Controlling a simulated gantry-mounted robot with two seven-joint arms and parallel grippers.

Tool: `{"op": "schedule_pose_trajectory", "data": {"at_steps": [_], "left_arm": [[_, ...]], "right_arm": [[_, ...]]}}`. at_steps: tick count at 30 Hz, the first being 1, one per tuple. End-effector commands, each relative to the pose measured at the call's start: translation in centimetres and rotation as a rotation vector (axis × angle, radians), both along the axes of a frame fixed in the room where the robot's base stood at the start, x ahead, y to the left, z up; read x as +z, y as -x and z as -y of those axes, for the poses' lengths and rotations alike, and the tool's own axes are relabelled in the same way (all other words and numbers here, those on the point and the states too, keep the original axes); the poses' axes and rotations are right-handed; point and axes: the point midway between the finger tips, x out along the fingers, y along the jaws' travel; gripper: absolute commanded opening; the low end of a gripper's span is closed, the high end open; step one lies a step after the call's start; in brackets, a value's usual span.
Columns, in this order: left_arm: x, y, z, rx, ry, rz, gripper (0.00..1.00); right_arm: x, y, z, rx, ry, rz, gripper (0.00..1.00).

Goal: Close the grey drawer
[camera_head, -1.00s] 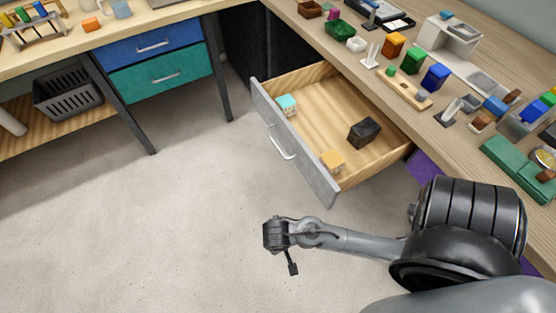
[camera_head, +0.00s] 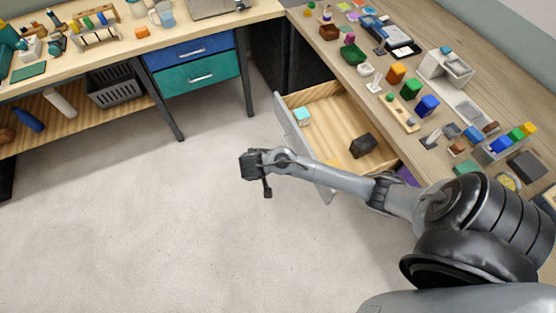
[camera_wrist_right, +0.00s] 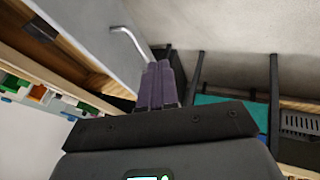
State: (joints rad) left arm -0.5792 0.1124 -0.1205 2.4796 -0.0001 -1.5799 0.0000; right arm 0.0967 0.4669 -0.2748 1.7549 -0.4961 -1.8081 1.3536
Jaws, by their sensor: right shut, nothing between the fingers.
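The grey drawer (camera_head: 290,121) stands open under the right-hand worktop, its front panel facing left. A cyan block (camera_head: 302,115) and a dark box (camera_head: 362,145) lie inside. An orange block (camera_head: 335,163) is partly hidden by my right arm. My right gripper (camera_head: 267,191) is in front of the drawer's outer face, fingers shut and empty. In the right wrist view the shut fingers (camera_wrist_right: 160,63) point alongside the grey front (camera_wrist_right: 85,25), close to the end of its handle (camera_wrist_right: 130,42). I cannot tell whether they touch it. My left gripper is out of view.
The worktop (camera_head: 310,35) above the drawer carries many small coloured items. A second bench with a blue drawer (camera_head: 175,55) and a teal drawer (camera_head: 185,80) stands at the back left. The floor (camera_head: 170,220) left of the grey drawer is clear.

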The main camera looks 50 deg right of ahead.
Motion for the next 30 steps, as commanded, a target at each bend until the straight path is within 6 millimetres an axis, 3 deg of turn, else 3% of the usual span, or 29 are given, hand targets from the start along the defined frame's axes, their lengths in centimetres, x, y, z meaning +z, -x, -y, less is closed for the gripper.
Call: {"op": "schedule_pose_trajectory", "data": {"at_steps": [15, 21, 30], "left_arm": [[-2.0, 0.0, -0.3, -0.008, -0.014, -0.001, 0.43], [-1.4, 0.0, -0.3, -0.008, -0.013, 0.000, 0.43], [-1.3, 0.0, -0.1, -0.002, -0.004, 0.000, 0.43]], "right_arm": [[-7.7, -0.7, 5.1, 0.000, 0.002, -0.003, 0.00], [-7.8, 0.7, 7.2, -0.002, 0.002, -0.002, 0.00], [-8.0, 1.4, 8.2, -0.002, 0.000, -0.001, 0.00]]}}
